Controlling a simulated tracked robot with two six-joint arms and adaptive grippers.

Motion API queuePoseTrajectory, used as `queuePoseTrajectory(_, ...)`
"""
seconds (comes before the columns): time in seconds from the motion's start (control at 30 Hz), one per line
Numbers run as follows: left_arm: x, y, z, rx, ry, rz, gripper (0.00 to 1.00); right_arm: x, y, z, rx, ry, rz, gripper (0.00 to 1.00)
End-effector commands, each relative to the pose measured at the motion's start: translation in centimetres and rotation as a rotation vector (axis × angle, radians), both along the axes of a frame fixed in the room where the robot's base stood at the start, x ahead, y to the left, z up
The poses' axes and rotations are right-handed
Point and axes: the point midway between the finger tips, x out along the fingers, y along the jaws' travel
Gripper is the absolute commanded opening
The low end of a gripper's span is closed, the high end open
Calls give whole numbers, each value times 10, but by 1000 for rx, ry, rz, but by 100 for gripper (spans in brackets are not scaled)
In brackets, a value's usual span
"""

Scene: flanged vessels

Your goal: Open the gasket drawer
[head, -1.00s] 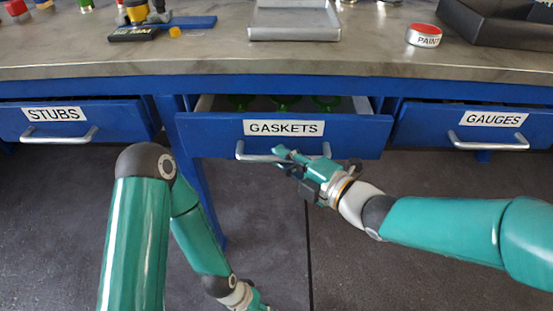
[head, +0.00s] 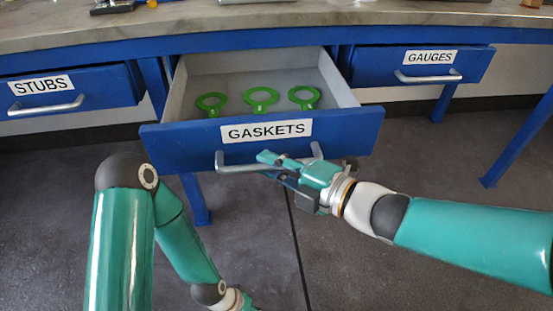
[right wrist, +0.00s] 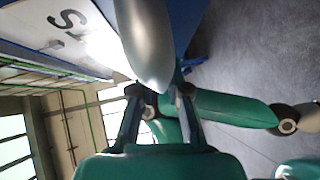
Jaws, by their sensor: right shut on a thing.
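The blue gasket drawer (head: 345,132), labelled GASKETS, stands well open below the bench top. Several green ring-shaped gaskets (head: 261,96) lie inside on its grey floor. A silver bar handle (head: 238,168) runs across its front. My right gripper (head: 278,162) is shut on the handle near its right part. In the right wrist view the silver handle (right wrist: 145,45) lies between the two fingers (right wrist: 160,98). My left arm comes in at the lower left, and its gripper is cut off at the bottom edge of the head view.
The STUBS drawer (head: 105,90) at the left and the GAUGES drawer (head: 474,62) at the right have similar handles. The grey bench top (head: 150,28) lies above them. A blue table leg (head: 195,200) stands under the drawer. The dark floor in front is clear.

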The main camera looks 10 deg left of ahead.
Motion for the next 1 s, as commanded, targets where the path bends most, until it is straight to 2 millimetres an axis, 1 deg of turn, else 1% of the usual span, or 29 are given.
queuePoseTrajectory(0.03, 0, 0, -2, 0, 0, 0, 40, -2, 0, -5, -9, 9, 1, 0)
queuePoseTrajectory(0.43, 0, 0, -2, 0, 0, 0, 40, -5, 3, -5, -10, 10, 11, 0)
queuePoseTrajectory(0.47, 0, 0, -2, 0, 0, 0, 40, -5, 3, -5, -10, 10, 11, 18)
queuePoseTrajectory(0.6, 0, 0, -2, 0, 0, 0, 40, -5, 3, -4, -8, 8, 12, 41)
queuePoseTrajectory(0.87, 0, 0, -1, 0, 0, 0, 40, -5, 4, -2, -4, 4, 14, 41)
queuePoseTrajectory(1.0, 0, 0, -1, 0, 0, 0, 40, -6, 0, 0, -3, 2, 13, 41)
